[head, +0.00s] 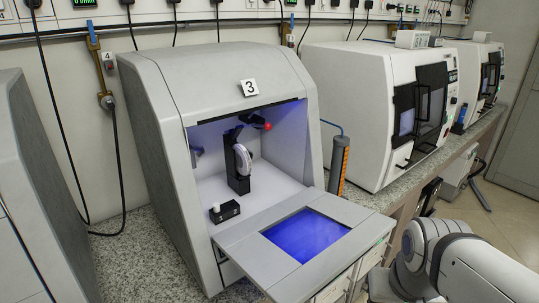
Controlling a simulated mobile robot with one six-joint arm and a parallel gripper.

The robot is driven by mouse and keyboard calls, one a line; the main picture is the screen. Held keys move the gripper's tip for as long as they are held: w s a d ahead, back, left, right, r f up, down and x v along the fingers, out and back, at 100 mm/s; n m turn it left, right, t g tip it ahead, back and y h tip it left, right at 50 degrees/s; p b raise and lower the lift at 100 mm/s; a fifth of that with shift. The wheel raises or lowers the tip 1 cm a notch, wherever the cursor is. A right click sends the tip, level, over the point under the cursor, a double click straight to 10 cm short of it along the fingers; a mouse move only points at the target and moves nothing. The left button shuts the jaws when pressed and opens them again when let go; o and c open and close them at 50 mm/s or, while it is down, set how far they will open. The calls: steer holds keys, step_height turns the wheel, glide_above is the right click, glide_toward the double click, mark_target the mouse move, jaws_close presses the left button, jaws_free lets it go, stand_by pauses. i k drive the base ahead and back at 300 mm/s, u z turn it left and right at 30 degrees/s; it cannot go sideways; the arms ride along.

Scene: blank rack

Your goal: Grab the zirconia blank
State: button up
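A white disc (243,159), seen nearly edge-on, stands upright in a black holder (237,181) inside the open machine marked 3. It looks like the zirconia blank, though I cannot be sure. My gripper is out of view; only grey-white links of my arm show at the lower right, outside the machine and well apart from the disc.
The open machine (170,120) has a lowered front door (345,213) with a blue window. A red ball (267,126) sits behind the disc. Closed machines (350,100) stand to the right.

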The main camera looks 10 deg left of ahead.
mark_target(244, 159)
steer(key=u, duration=0.05)
steer(key=k, duration=0.9)
steer(key=z, duration=0.95)
steer(key=i, duration=0.95)
steer(key=u, duration=1.9)
